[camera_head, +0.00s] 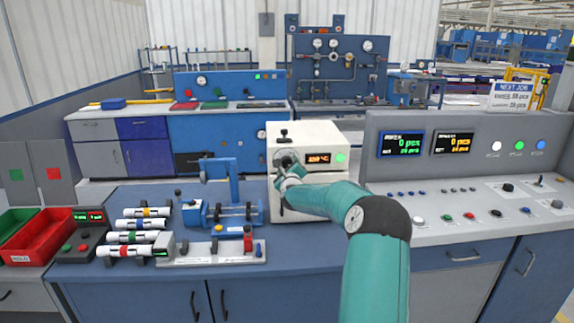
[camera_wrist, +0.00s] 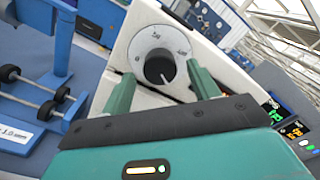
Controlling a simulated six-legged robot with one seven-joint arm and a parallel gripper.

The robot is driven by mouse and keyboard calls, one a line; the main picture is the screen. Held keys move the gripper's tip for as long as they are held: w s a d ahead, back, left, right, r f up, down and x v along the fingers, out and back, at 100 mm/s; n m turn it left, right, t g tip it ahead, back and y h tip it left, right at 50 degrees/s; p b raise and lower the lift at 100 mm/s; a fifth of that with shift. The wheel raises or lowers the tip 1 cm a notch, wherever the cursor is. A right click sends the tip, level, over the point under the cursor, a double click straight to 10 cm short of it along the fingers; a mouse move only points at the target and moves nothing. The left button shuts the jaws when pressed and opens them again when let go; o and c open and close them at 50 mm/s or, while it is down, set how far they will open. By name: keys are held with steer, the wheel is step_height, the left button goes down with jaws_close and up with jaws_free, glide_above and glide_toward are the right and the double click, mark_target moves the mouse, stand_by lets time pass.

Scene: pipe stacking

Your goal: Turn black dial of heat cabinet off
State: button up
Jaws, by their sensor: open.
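The heat cabinet (camera_head: 315,138) is a cream box on the blue bench, with a lit orange display and a green light on its front. Its black dial (camera_wrist: 160,68) sits in the middle of a pale grey round scale in the wrist view. A light mark on the dial points toward the lower part of the scale. My gripper (camera_wrist: 162,83) is open, with one green finger to the left and one to the right of the dial. The fingers look close to the cabinet front; I cannot tell if they touch the dial. In the head view my gripper (camera_head: 288,172) covers the dial.
A blue fixture with rollers (camera_head: 232,212) stands left of the cabinet. White pipes with coloured bands (camera_head: 135,237) lie further left, near a red bin (camera_head: 40,238). A grey control console (camera_head: 470,180) stands close on the right.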

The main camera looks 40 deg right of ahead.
mark_target(287, 164)
steer(key=shift+x, duration=1.6)
steer(key=c, duration=1)
steer(key=shift+o, duration=0.2)
